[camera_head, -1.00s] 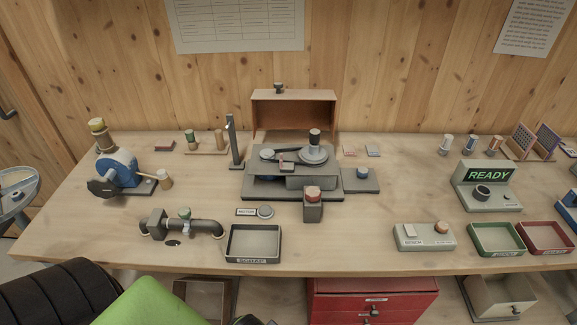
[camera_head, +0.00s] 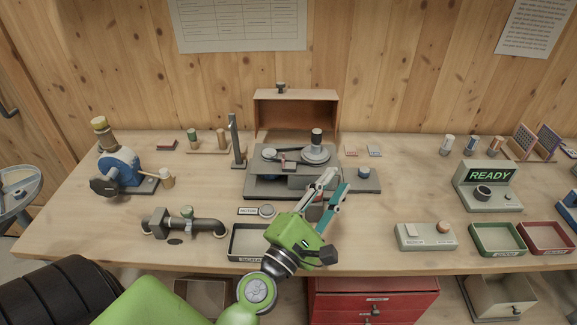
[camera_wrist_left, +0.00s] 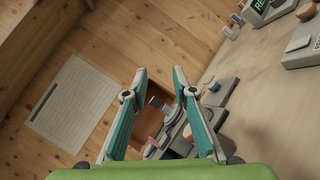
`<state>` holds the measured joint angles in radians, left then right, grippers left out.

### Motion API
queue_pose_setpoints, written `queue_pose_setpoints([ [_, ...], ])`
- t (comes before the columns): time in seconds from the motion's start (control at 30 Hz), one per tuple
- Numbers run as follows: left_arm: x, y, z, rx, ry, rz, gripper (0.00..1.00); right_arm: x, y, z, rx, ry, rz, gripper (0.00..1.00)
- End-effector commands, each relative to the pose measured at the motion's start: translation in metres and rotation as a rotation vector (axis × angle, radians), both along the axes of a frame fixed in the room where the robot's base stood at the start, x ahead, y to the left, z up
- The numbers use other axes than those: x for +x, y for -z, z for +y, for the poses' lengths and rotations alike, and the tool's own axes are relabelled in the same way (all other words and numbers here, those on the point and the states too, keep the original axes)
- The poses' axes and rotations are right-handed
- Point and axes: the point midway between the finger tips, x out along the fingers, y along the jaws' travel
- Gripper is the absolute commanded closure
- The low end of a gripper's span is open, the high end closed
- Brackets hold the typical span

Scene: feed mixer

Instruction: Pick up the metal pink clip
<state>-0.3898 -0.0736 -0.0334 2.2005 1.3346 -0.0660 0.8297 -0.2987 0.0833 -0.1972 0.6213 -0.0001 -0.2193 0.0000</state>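A small pinkish piece (camera_head: 287,163), which looks like the pink clip, sits on the grey belt machine (camera_head: 262,187) between its two pulleys. It is small, and I cannot make out its exact shape. My left gripper (camera_head: 338,179) is open and empty, reaching over the front right of the machine, to the right of the pinkish piece and apart from it. In the left wrist view the two fingers (camera_wrist_left: 159,70) stand apart, with part of the machine showing between them. The gripper hides the block in front of the machine and part of the machine's front. My right gripper is not in view.
A wooden open box (camera_head: 296,113) stands behind the machine. A dark-rimmed tray (camera_head: 234,242) is partly behind my gripper. A pipe with a valve (camera_head: 205,227) and a blue crank device (camera_head: 122,170) are to the left. The table's right middle (camera_head: 415,185) is clear.

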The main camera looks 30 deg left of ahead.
Motion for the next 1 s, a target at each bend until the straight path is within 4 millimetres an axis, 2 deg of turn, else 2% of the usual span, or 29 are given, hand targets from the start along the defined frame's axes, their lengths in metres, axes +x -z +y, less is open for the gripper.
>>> queue_pose_setpoints([
  [0.03,0.005,0.003,0.027,-0.176,-0.075,-0.006,0.75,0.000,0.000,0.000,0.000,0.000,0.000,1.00],
  [0.1,0.007,0.013,0.063,-0.410,-0.175,-0.011,0.75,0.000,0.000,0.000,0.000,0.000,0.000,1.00],
  [0.2,0.005,0.037,0.099,-0.671,-0.292,-0.010,0.75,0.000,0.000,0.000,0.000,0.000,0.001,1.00],
  [0.3,0.001,0.059,0.120,-0.837,-0.373,-0.007,0.75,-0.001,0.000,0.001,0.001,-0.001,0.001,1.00],
  [0.47,0.005,0.072,0.135,-0.939,-0.424,-0.004,0.75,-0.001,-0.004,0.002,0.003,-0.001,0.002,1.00],
  [0.8,0.060,0.072,0.166,-0.938,-0.424,-0.004,0.75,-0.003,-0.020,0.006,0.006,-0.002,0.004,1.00],
  [1.0,0.073,0.074,0.174,-0.939,-0.423,-0.004,0.75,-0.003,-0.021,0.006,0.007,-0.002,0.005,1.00],
])
